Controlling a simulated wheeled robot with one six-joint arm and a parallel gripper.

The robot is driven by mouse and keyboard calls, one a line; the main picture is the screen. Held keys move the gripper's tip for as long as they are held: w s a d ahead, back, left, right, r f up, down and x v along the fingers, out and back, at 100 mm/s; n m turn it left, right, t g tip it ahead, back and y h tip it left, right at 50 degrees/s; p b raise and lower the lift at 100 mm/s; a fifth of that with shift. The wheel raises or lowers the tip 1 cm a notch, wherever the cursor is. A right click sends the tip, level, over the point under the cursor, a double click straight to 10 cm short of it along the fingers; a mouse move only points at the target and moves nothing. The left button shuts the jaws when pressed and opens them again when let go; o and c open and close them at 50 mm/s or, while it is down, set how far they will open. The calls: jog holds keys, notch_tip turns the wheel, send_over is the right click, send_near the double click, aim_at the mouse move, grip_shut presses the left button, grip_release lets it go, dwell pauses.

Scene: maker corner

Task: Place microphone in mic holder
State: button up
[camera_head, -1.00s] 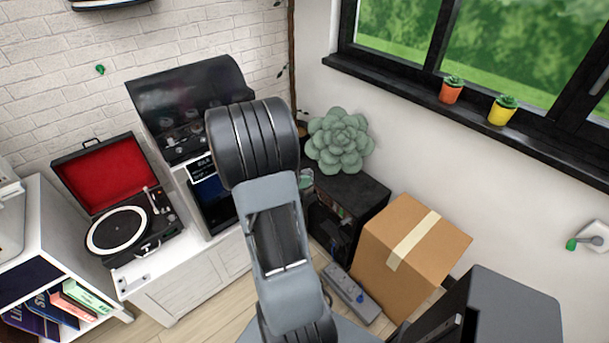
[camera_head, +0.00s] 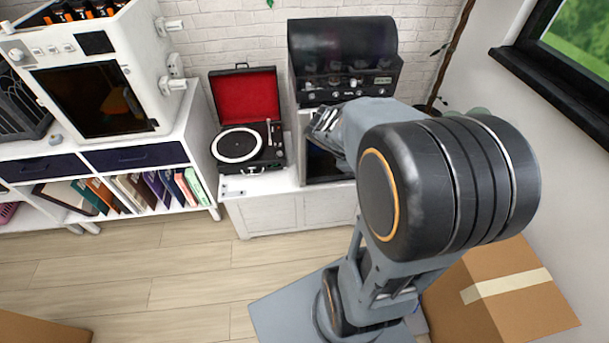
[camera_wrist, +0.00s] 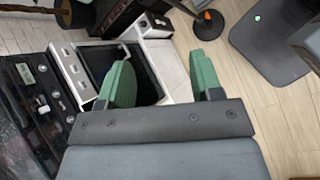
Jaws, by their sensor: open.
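I cannot make out a microphone or a mic holder for certain in either view. My gripper shows in the wrist view (camera_wrist: 162,80) with its two green fingers apart and nothing between them. Behind the fingers, apart from them, is a white unit with a dark front panel (camera_wrist: 105,62). In the head view my arm reaches toward the back wall, and its end is near the dark-fronted unit (camera_head: 322,165) below the black machine. The large arm joint hides much of the right side there.
A white enclosure (camera_head: 100,75) tops the bookshelf at left. A cardboard box (camera_head: 500,300) is at right. The floor at left is mostly clear.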

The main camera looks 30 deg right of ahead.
jog(key=a+r+m+t+y, duration=0.2)
jog(key=a+m+t+y, duration=0.1)
jog(key=a, duration=0.6)
jog(key=a+r+m+t+y, duration=0.2)
jog(key=a+m+y, duration=0.3)
jog(key=a, duration=0.5)
jog(key=shift+s+a+r+m+t, duration=0.25)
jog(key=shift+r+m+t, duration=0.1)
jog(key=shift+t, duration=0.15)
